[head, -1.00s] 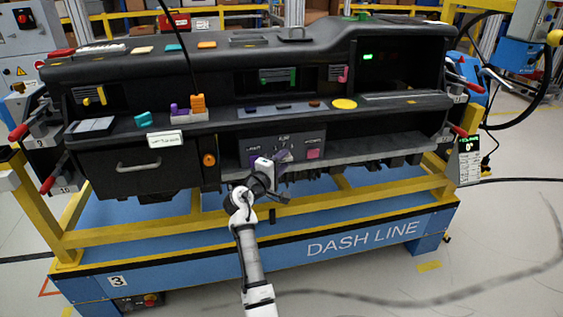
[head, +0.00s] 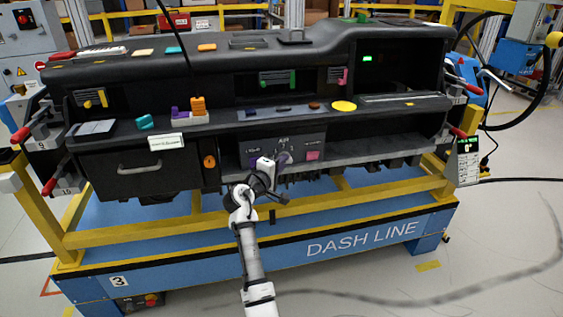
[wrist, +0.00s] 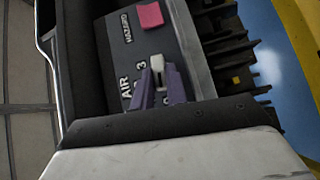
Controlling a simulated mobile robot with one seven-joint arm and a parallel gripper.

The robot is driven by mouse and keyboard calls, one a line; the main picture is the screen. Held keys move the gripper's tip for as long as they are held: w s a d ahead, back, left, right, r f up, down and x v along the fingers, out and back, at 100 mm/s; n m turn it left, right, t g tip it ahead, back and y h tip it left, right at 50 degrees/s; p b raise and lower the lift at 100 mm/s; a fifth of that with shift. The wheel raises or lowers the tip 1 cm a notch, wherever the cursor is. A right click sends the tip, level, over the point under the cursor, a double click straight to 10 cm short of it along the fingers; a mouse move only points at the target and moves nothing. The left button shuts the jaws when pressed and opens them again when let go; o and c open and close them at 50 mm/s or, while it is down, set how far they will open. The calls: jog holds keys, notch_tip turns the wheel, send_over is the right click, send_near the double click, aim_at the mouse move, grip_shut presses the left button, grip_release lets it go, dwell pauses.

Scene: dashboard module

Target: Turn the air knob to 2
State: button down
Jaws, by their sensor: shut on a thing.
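The air knob (wrist: 157,65) shows in the wrist view as a small pale grey piece between my purple fingertips, on the dark panel beside the printed word AIR. My gripper (wrist: 160,82) is shut on it. The fingers hide most of the knob and part of its scale; a printed 3 shows beside the left finger. I cannot tell which number the knob points to. In the head view, my gripper (head: 284,158) reaches up to the centre panel (head: 298,142) below the AIR label, and the knob itself is hidden there.
A pink HAZARD button (wrist: 150,15) is on the same panel, also seen in the head view (head: 313,155). An orange knob (head: 209,161) sits to the left beside a drawer (head: 135,172). A yellow rail and blue DASH LINE base (head: 330,243) lie below the dashboard.

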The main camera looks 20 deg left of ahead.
jog(key=shift+w+d+r+m+g+y+p, duration=0.15)
jog(key=shift+d+r+m+g+y+p, duration=0.1)
jog(key=shift+m+g+y+p, duration=1.65)
jog(key=shift+w+d+r+m+g+y+p, duration=0.25)
jog(key=shift+m+g+y+p, duration=0.75)
jog(key=shift+p, duration=1.8)
jog(key=shift+w+d+r+m+g+y+p, duration=0.15)
jog(key=shift+r+m+g+y+p, duration=0.15)
jog(key=shift+m+g+y+p, duration=1.3)
jog(key=shift+s+n+h+p, duration=0.1)
jog(key=shift+n+h+p, duration=0.25)
jog(key=shift+p, duration=0.45)
jog(key=c, duration=1.4)
grip_release()
jog(key=b+v, duration=0.3)
jog(key=v, duration=1.1)
jog(key=shift+w, duration=0.2)
